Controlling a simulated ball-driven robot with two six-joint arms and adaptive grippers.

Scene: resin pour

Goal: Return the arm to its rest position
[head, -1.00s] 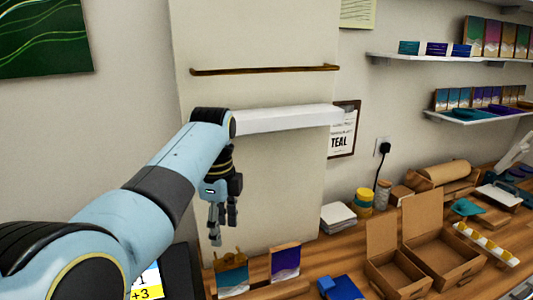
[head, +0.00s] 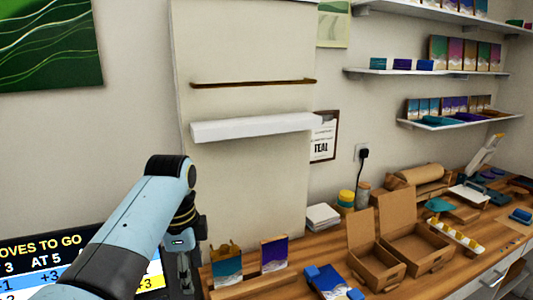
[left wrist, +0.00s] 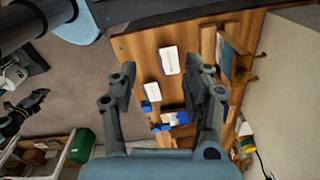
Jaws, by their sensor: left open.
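My left arm (head: 130,235) is light blue and dark grey and comes in from the bottom left of the head view. Its gripper (head: 183,275) hangs down at the left end of the wooden workbench, in front of the wall panel, its tips near the picture's lower edge. In the left wrist view the two dark fingers of the left gripper (left wrist: 163,85) stand wide apart. Nothing is held between them. Beyond them, lower down, lies the bench top (left wrist: 140,50). My right gripper cannot be made out in either view.
A screen (head: 50,262) stands left of the gripper. Two small art panels (head: 226,268) (head: 273,252) stand at the bench's left end. Open cardboard boxes (head: 375,266) are to the right. A white ledge (head: 255,127) juts from the wall above. Wall shelves (head: 425,73) are at upper right.

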